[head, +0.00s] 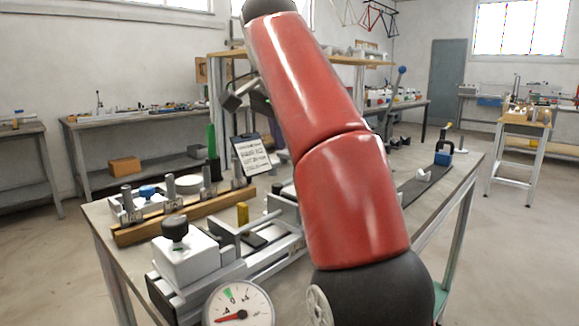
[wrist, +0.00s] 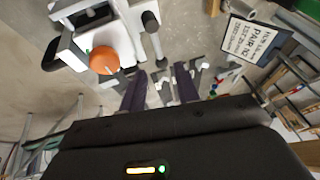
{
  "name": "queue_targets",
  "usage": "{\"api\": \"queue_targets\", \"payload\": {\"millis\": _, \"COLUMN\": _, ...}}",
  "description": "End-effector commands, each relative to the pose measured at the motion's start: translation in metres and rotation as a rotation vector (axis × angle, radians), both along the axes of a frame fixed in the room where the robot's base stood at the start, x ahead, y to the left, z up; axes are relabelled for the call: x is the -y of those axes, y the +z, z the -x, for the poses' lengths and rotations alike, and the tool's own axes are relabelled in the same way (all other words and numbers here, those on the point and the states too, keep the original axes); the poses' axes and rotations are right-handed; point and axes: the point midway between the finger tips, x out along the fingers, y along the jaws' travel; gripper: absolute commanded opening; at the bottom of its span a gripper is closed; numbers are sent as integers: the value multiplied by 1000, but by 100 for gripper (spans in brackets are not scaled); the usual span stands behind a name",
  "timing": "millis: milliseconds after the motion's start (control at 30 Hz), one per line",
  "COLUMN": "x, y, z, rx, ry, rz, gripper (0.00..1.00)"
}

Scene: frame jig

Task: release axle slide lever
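In the wrist view, the two dark fingers of my gripper (wrist: 160,88) stand apart with nothing held between them. Ahead of them is a white block with an orange round knob (wrist: 104,61). Beside it a grey rod lever with a dark rounded end (wrist: 151,22) points toward the fingers, apart from them. I cannot tell for sure whether this is the axle slide lever. In the head view, my red arm crosses the middle and hides part of the jig (head: 262,258); the gripper's fingers are not clear there. A blue slide block with an upright handle (head: 443,152) sits on a dark rail at the right.
A white block with a black knob (head: 188,250) and a round dial gauge (head: 238,304) stand at the front left of the bench. A wooden rack (head: 142,233) holds several metal cylinders. A printed sign (head: 252,156) stands behind. The floor (head: 490,250) right of the bench is clear.

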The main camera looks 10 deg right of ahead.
Motion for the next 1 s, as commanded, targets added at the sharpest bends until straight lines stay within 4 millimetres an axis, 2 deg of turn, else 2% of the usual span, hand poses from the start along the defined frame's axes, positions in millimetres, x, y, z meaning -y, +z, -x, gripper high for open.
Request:
{"api": "queue_targets", "payload": {"millis": 167, "x": 4, "y": -16, "z": -5, "rx": -1, "ry": 0, "rz": 0, "gripper": 32}}
{"api": "queue_targets", "payload": {"millis": 300, "x": 9, "y": -42, "z": -14, "rx": -3, "ry": -1, "rz": 1, "gripper": 32}}
{"api": "queue_targets", "payload": {"millis": 433, "x": 12, "y": -57, "z": -21, "rx": -1, "ry": 0, "rz": 0, "gripper": 32}}
{"api": "queue_targets", "payload": {"millis": 600, "x": 14, "y": -64, "z": -24, "rx": 1, "ry": 0, "rz": 0, "gripper": 32}}
{"api": "queue_targets", "payload": {"millis": 867, "x": 15, "y": -64, "z": -25, "rx": 1, "ry": 1, "rz": 0, "gripper": 32}}
{"api": "queue_targets", "payload": {"millis": 1000, "x": 14, "y": -64, "z": -25, "rx": 1, "ry": 1, "rz": 0, "gripper": 13}}
